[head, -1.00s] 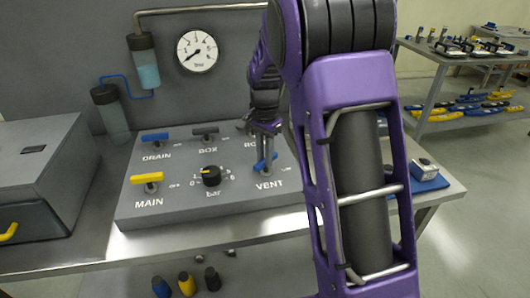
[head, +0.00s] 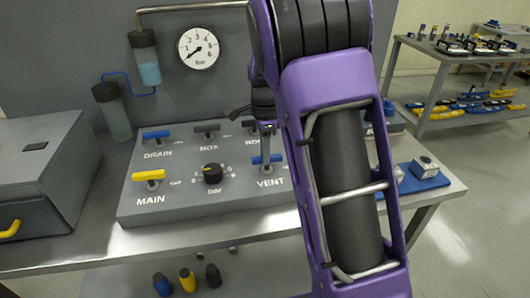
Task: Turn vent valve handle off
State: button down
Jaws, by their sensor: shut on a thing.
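The vent valve handle (head: 259,160) is a blue bar above the word VENT on the grey control panel (head: 150,208). It lies close to level across the picture, much like the blue DRAIN handle. My gripper (head: 266,154) points down onto the vent handle from above and is shut on it. My fingers cover the middle of the handle, so only its ends show. My purple arm hides the right part of the panel.
The panel also carries the blue DRAIN handle (head: 156,135), the yellow MAIN handle (head: 149,175), the dark BOX handle (head: 206,129) and a black bar knob (head: 212,173). A round gauge (head: 198,47) hangs behind. A grey box (head: 40,165) stands at left.

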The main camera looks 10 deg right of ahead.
dwell(0.4)
jog(key=c, duration=0.8)
grip_release()
jog(key=shift+o, duration=0.2)
notch_tip(320, 180, up, 18)
jog(key=shift+f, duration=0.25)
